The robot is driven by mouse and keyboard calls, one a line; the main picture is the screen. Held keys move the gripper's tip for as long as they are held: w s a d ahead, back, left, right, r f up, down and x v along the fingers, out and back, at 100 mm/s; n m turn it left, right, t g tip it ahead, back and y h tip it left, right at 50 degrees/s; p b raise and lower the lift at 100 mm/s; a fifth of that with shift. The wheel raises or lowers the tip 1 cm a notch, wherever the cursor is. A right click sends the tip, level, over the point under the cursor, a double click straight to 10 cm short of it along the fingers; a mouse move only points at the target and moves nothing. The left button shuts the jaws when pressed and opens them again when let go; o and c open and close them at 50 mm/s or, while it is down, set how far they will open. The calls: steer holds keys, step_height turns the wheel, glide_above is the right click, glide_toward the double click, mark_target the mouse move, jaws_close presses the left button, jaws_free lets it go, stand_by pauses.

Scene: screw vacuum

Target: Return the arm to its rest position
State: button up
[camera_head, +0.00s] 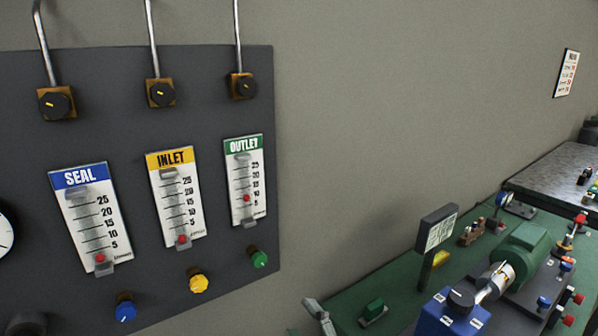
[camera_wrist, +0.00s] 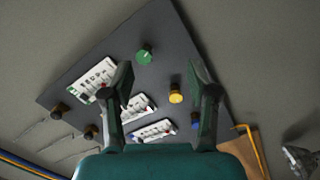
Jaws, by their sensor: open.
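My gripper (camera_wrist: 160,76) is open and empty in the wrist view, its two fingers apart in front of the dark panel (camera_wrist: 105,55). Between and beyond the fingers are the green knob (camera_wrist: 146,53), the yellow knob (camera_wrist: 176,96) and the blue knob (camera_wrist: 196,122), partly hidden by the right finger. Neither finger visibly grips a knob. The head view shows the panel (camera_head: 130,150) with the SEAL gauge (camera_head: 91,220), INLET gauge (camera_head: 176,195) and OUTLET gauge (camera_head: 245,180). My gripper cannot be made out clearly there.
In the head view, a green-topped bench (camera_head: 390,320) at lower right holds a green motor (camera_head: 523,252), a blue box (camera_head: 452,316) and a small sign (camera_head: 437,228). A grey worktop (camera_head: 560,170) stands behind. The wall between panel and bench is bare.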

steer(key=s+d+f+m+h, duration=0.6)
steer(key=s+d+f+m, duration=0.5)
steer(key=s+f, duration=0.6)
steer(key=s+d+m+h, duration=0.1)
steer(key=s+d+m, duration=0.2)
steer(key=s, duration=0.7)
steer(key=s+d+m+h, duration=0.1)
steer(key=s+d+m, duration=0.2)
steer(key=s, duration=0.8)
steer(key=shift+s+d+f+m+g+h, duration=0.25)
steer(key=shift+f+m+g+h, duration=0.05)
steer(key=shift+f, duration=0.15)
steer(key=shift+w, duration=0.1)
